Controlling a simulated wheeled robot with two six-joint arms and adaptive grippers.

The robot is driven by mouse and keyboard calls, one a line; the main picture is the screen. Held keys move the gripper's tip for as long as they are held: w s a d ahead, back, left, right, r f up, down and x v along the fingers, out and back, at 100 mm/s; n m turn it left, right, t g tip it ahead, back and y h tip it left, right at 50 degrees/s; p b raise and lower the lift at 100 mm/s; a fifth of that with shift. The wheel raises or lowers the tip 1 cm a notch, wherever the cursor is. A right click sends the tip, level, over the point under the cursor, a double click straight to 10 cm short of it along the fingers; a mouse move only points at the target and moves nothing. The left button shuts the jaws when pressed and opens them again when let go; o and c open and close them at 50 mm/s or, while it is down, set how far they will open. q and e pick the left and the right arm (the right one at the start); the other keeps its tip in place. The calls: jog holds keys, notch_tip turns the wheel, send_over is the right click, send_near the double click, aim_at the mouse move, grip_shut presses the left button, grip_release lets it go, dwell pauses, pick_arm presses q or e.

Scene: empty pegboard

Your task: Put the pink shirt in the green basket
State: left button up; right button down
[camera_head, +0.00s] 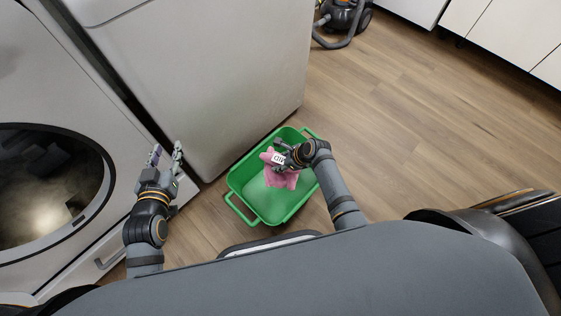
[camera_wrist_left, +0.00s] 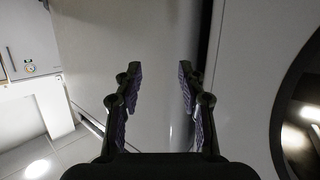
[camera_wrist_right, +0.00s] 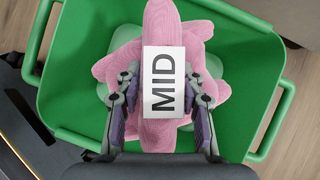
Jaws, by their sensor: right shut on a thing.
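The basket also fills much of the right wrist view (camera_wrist_right: 248,85). My left gripper (camera_head: 167,158) is open and empty, close to the white appliances; its fingers show apart in the left wrist view (camera_wrist_left: 160,88).
A front-loading washer (camera_head: 110,178) with a round door stands at the left, beside a tall white appliance (camera_head: 215,75) just behind the basket. A vacuum cleaner (camera_head: 346,18) stands at the back. White cabinets (camera_head: 505,35) line the far right. The wooden floor (camera_head: 430,120) between is clear.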

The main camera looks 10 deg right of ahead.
notch_tip(320, 180, down, 2)
jog(key=shift+f+b, duration=0.2)
jog(key=shift+b, duration=0.25)
notch_tip(320, 180, down, 2)
jog(key=shift+f+b, duration=0.1)
jog(key=shift+b, duration=0.45)
pick_arm(q)
notch_tip(320, 180, up, 20)
jog(key=t, duration=0.9)
jog(key=shift+w+m+h, duration=0.3)
jog(key=shift+w+m, duration=0.05)
jog(key=shift+m, duration=0.05)
pick_arm(e)
jog(key=shift+f, duration=0.15)
pick_arm(q)
jog(key=shift+a+f, duration=0.1)
pick_arm(e)
jog(key=c, duration=0.7)
grip_release()
jog(key=shift+c, duration=0.2)
jog(key=v, duration=1.2)
